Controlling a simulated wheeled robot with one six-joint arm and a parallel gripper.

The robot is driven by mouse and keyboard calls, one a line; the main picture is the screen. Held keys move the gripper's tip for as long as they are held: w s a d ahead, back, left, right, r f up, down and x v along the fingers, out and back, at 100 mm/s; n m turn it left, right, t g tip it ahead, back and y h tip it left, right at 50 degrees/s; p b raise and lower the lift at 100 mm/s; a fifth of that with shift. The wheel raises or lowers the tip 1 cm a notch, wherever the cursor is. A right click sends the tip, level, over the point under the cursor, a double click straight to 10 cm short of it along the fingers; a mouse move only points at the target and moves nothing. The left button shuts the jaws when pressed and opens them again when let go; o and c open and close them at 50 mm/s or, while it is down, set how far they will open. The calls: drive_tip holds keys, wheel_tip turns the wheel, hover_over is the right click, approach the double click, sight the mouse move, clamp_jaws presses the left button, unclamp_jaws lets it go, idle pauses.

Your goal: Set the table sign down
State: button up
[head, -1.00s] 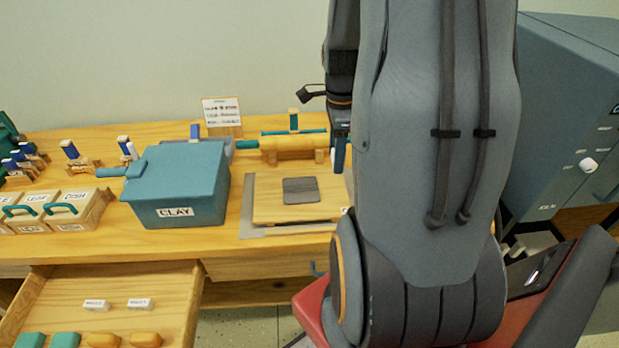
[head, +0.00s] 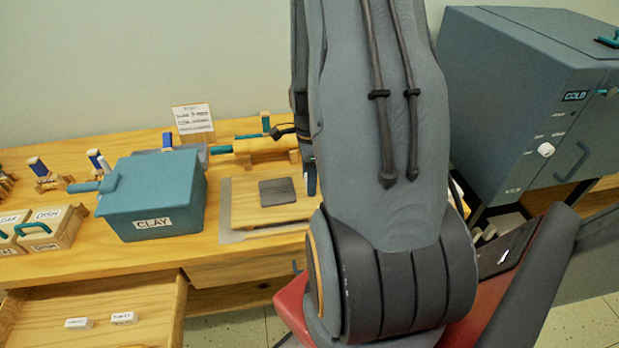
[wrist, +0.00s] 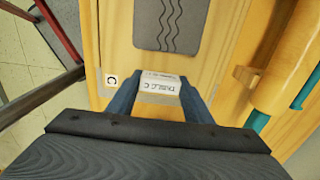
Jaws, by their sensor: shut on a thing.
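The table sign (wrist: 162,84) is a small white block with printed text that seems to read "TABLE C". My gripper (wrist: 160,95) is shut on it, one blue-grey finger at each side. I cannot tell whether the sign touches the surface below. In the head view my arm hides the sign and most of the gripper; the board (head: 244,212) shows left of the arm.
A dark tile with wavy lines (head: 277,192) lies on the board. A teal CLAY box (head: 152,195) stands to its left, a rolling pin on a stand (head: 266,146) behind. A large blue-grey cabinet (head: 530,110) stands right. An open drawer (head: 90,295) juts out at lower left.

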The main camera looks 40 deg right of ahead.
drive_tip(key=shift+f, duration=0.1)
drive_tip(key=o, duration=1)
wheel_tip(320, 180, up, 12)
drive_tip(key=b, duration=0.3)
drive_tip(key=s+a+n, duration=0.1)
drive_tip(key=a+n, duration=1.5)
drive_tip(key=s+a+n+t, duration=0.1)
drive_tip(key=a+n, duration=0.7)
drive_tip(key=shift+s+a+r, duration=0.15)
drive_tip(key=shift+s+r, duration=0.15)
drive_tip(key=shift+r, duration=0.1)
